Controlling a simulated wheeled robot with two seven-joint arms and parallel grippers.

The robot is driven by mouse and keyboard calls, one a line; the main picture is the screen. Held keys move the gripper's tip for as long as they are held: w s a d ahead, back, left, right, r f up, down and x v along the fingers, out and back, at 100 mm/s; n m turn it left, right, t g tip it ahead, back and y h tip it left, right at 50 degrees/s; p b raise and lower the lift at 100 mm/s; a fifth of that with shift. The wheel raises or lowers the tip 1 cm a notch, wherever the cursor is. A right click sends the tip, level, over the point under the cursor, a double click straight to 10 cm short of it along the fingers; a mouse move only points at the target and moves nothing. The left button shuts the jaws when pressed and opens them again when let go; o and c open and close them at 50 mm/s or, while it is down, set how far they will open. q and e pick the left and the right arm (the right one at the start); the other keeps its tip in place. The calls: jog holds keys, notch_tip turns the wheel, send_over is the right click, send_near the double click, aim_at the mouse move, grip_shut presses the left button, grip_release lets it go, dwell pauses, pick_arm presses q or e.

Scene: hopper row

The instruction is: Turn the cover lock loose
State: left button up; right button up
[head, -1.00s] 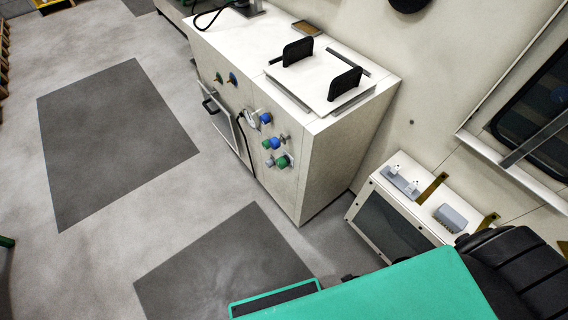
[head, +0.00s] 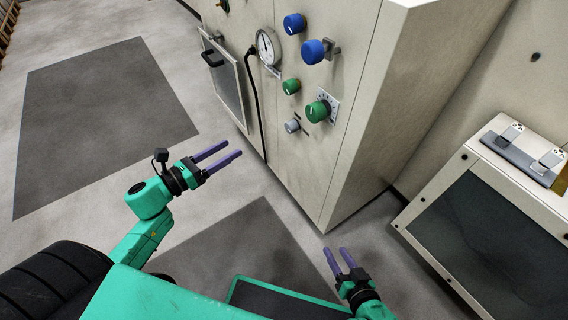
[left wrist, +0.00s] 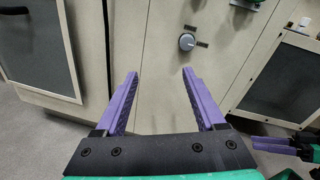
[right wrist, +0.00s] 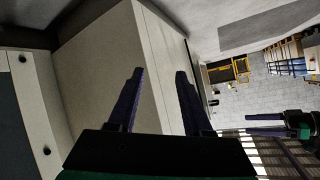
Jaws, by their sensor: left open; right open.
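A small grey knob (head: 292,125) sits low on the front of the pale cabinet (head: 333,185), with small dark labels beside it. It looks like the cover lock, though I cannot read the labels. It also shows in the left wrist view (left wrist: 187,42), ahead of the left fingers. My left gripper (head: 232,150) is open and empty, left of the knob and apart from the cabinet. My right gripper (head: 335,250) is open and empty, low in front of the cabinet's corner. In the right wrist view its fingers (right wrist: 159,72) touch nothing.
Above the knob are green knobs (head: 317,111), blue knobs (head: 314,52) and a round gauge (head: 267,46) with a black cable. A framed door (head: 222,82) with a black handle is left of them. A lower cabinet (head: 490,235) stands right. Floor before the cabinet is clear.

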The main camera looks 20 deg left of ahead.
aim_at(288, 128)
pick_arm(q)
jog(key=w+d+m+b, duration=0.1)
jog(key=w+d, duration=0.2)
jog(key=d, duration=0.1)
jog(key=w+d+r+m+h, duration=0.1)
jog(key=w+d+m, duration=0.1)
jog(key=w+d, duration=0.1)
jog(key=w+d+m+g+h+b, duration=0.1)
jog(key=w+d+m, duration=0.1)
jog(key=w+d, duration=0.2)
jog(key=shift+d+r+b, duration=0.15)
jog(key=shift+d+b, duration=0.15)
jog(key=shift+d, duration=0.5)
pick_arm(e)
jog(key=shift+w+a+f+t+y, duration=0.3)
jog(key=shift+w+a+f+t, duration=0.15)
jog(key=shift+a+t, duration=0.25)
pick_arm(q)
grip_shut()
